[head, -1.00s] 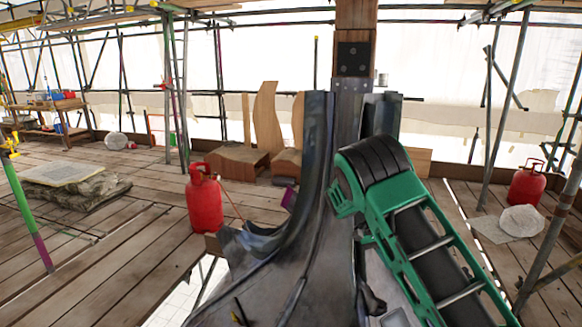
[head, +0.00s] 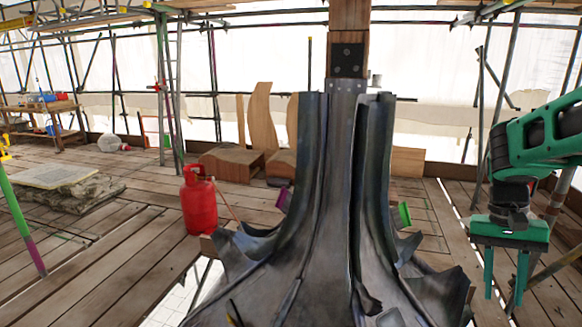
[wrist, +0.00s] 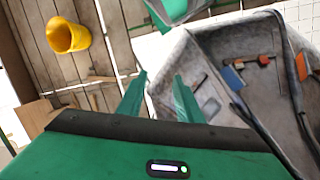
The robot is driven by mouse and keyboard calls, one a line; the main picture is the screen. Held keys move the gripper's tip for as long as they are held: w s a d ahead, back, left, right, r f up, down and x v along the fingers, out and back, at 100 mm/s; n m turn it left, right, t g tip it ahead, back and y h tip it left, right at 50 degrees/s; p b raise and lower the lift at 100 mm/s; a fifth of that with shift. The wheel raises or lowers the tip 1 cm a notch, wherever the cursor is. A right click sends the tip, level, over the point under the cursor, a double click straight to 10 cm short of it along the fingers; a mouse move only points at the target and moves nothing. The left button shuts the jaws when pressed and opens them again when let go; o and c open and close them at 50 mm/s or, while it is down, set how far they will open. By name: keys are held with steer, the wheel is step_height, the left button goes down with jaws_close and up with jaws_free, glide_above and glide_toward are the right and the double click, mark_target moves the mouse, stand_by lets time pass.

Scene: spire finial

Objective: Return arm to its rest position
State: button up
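My green gripper (head: 505,285) hangs at the right side of the head view with its fingers pointing down. The two fingers are apart with nothing between them. In the wrist view the fingertips (wrist: 162,80) are also apart and empty. The grey metal spire base (head: 325,230) stands in the middle of the head view, left of my gripper and apart from it. A grey sheet-metal structure (wrist: 215,60) fills the right of the wrist view, with small orange and blue pieces on it.
A red gas cylinder (head: 199,203) stands on the planks left of the spire. A yellow bucket (wrist: 66,36) shows in the wrist view. Scaffold poles (head: 491,110) stand close to my arm on the right. Open plank floor (head: 110,240) lies at the left.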

steer(key=s+a+n+t+y, duration=0.1)
steer(key=s+a+t, duration=0.1)
steer(key=s, duration=1.3)
steer(key=shift+a+f+t, duration=0.15)
steer(key=shift+a+t, duration=0.25)
steer(key=shift+a, duration=0.4)
steer(key=shift+w, duration=0.1)
steer(key=shift+w+f, duration=0.25)
steer(key=shift+w, duration=0.25)
